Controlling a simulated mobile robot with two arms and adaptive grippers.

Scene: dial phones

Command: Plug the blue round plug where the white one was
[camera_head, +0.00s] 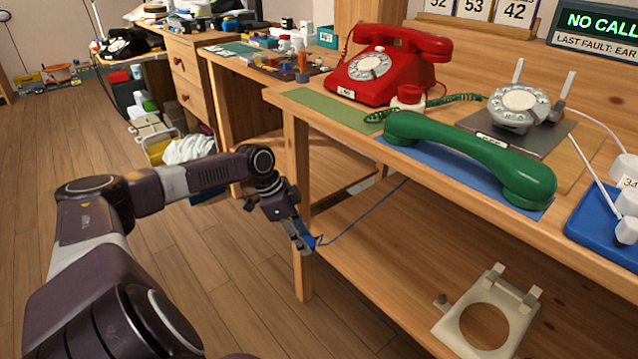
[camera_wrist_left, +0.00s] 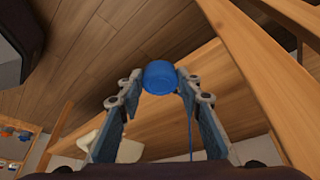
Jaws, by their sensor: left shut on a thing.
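My left gripper (camera_head: 302,243) is at the left front of the workbench, beside its front leg and below the top. It is shut on the blue round plug (camera_wrist_left: 160,77), which sits between its fingertips in the left wrist view. A thin blue cord (camera_head: 365,217) runs from the plug up toward the bench. White plugs (camera_head: 628,203) with white cords stand at the right edge on a blue tray (camera_head: 590,225). The outlet holes there are not clear. My right gripper is not in view.
A green handset (camera_head: 470,158) lies along the bench's front edge. A red telephone (camera_head: 385,68) and a grey dial unit (camera_head: 520,110) stand behind it. A cream frame (camera_head: 487,315) lies on the lower shelf.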

